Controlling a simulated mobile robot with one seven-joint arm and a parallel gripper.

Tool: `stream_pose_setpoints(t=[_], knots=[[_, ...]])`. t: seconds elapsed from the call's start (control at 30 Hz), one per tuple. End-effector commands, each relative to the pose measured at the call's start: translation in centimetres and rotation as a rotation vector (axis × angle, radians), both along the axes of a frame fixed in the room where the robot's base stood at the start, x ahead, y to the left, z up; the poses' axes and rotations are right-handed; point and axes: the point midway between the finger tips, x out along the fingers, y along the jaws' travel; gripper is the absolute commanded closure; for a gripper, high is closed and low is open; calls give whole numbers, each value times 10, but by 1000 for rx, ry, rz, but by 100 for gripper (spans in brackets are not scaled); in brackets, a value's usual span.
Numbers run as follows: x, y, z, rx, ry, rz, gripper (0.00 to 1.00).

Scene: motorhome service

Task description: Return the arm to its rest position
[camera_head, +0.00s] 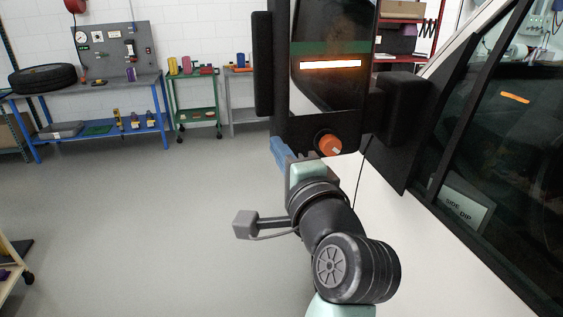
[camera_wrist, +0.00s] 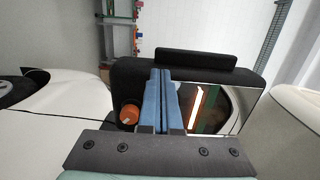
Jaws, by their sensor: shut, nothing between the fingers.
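My gripper (camera_head: 279,152) is up against or very near the lower left of a big black side mirror (camera_head: 262,65) on the motorhome; I cannot tell if they touch. In the wrist view its two blue fingers (camera_wrist: 160,76) lie side by side, shut and empty, in front of the mirror housing (camera_wrist: 128,74). My arm is stretched forward from the bottom of the head view. An orange knob (camera_head: 329,145) sits at the mirror's lower edge, just right of my gripper. The knob also shows left of the fingers in the wrist view (camera_wrist: 129,114).
The motorhome's side window (camera_head: 500,130) and white body stand close on the right. A blue workbench (camera_head: 95,90) with a tyre (camera_head: 42,79) and a green cart (camera_head: 195,105) stand at the back.

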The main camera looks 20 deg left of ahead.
Motion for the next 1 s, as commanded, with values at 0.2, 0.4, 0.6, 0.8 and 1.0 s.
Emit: stream_pose_setpoints(t=[0.2,0.4,0.6,0.8,1.0], knots=[[-9,-6,-1,-1,1,0,100],[-9,-26,23,-98,-135,-86,100],[-37,-99,118,-540,-640,-477,100],[-109,-152,204,-997,-1015,-909,100],[-155,-169,237,-1227,-1143,-1138,100]])
